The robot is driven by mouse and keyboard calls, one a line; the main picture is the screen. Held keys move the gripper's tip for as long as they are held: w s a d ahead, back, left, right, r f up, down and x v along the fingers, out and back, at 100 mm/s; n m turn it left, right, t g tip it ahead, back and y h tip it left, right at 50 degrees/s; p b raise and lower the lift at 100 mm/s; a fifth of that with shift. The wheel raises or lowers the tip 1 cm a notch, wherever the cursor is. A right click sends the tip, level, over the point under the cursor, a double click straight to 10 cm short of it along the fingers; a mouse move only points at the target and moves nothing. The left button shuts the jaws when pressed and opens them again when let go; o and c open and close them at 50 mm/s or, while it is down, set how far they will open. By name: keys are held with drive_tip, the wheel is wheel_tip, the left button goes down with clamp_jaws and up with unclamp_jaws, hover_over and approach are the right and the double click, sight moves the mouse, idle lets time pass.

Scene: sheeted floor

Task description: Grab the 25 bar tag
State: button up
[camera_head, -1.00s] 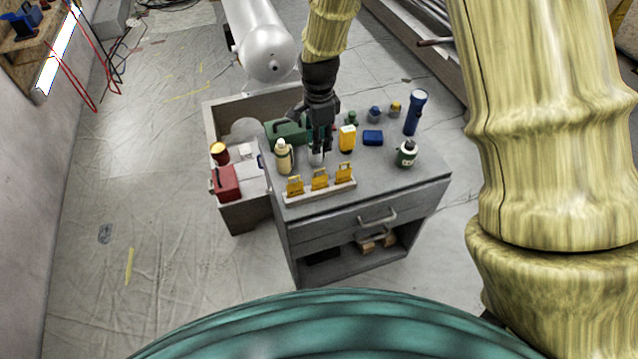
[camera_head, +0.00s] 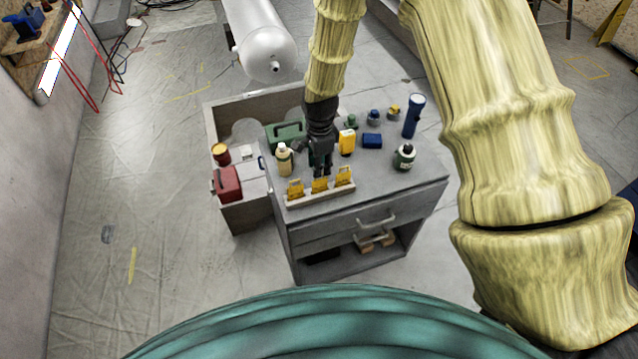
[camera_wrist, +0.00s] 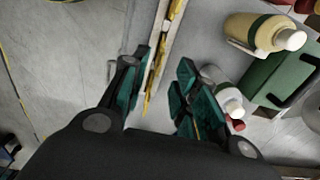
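Three yellow tags stand in a row in a pale rack (camera_head: 322,195) on the grey cabinet top: a left tag (camera_head: 295,188), a middle tag (camera_head: 319,184) and a right tag (camera_head: 344,176). Their print is too small to read, so I cannot tell which is 25 bar. My gripper (camera_head: 321,172) points down just behind the middle tag. In the wrist view my gripper (camera_wrist: 163,75) is open, its fingers apart. The yellow tags (camera_wrist: 157,72) show edge-on between the fingers, nearer the left finger. I see no grip on any tag.
A white-capped bottle (camera_wrist: 229,102) is close to the right finger.

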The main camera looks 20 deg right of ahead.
sight(320, 184)
drive_tip(key=shift+f+p, duration=0.4)
drive_tip(key=shift+f, duration=0.9)
clamp_jaws()
